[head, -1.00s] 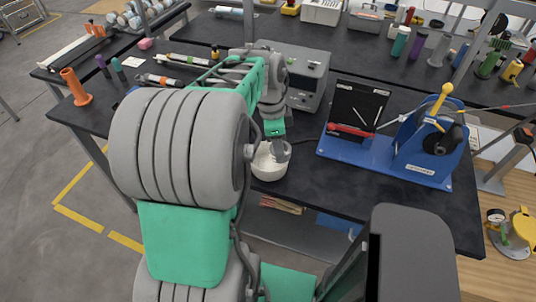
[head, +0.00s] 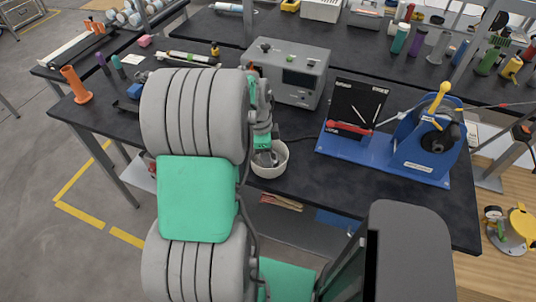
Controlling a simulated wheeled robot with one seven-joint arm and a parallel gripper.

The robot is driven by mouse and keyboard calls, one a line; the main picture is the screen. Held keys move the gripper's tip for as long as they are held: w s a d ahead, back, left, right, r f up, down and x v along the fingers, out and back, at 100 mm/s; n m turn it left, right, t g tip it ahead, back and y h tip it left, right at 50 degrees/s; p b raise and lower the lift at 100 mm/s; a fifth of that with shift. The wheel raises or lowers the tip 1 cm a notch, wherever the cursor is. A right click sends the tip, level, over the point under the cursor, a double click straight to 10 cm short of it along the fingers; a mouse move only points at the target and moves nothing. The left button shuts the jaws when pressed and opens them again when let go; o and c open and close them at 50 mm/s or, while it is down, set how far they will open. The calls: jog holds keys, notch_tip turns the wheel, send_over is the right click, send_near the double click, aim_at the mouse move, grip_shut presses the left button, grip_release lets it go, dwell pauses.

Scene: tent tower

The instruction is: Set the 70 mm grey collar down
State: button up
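My gripper (head: 266,155) points down at the mouth of a round off-white pot (head: 270,170) near the front edge of the dark table. My arm hides the left side of the gripper, and its fingertips are too small to make out. Something grey shows at the fingers inside the pot's rim. It may be the grey collar, but I cannot tell whether it is held, resting in the pot or only part of the gripper.
A grey box-shaped instrument (head: 289,73) stands behind the pot. A blue fixture (head: 388,160) with a black panel stands to the right. An orange stand (head: 76,85) is at the far left. Bare dark tabletop (head: 300,190) lies right of the pot.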

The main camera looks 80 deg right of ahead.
jog(key=shift+r, duration=0.1)
jog(key=shift+r+p, duration=0.3)
notch_tip(320, 180, up, 12)
jog(key=w+f+b, duration=0.1)
jog(key=w+b, duration=0.1)
jog(key=w+a+r+n+t+h, duration=0.1)
jog(key=w+a+r+n+t, duration=0.15)
jog(key=w+a+n, duration=1.6)
jog(key=w+a+n+t, duration=0.1)
jog(key=a+n, duration=0.3)
jog(key=a, duration=0.3)
jog(key=w+a+f+n+t+y, duration=0.1)
jog(key=w+a+n, duration=0.1)
jog(key=a+n, duration=0.3)
jog(key=w+a+n+t, duration=0.1)
jog(key=a+n, duration=0.4)
jog(key=a, duration=0.5)
jog(key=shift+w+a+f+y, duration=0.2)
jog(key=shift+w+a+y, duration=0.15)
jog(key=shift+w, duration=0.2)
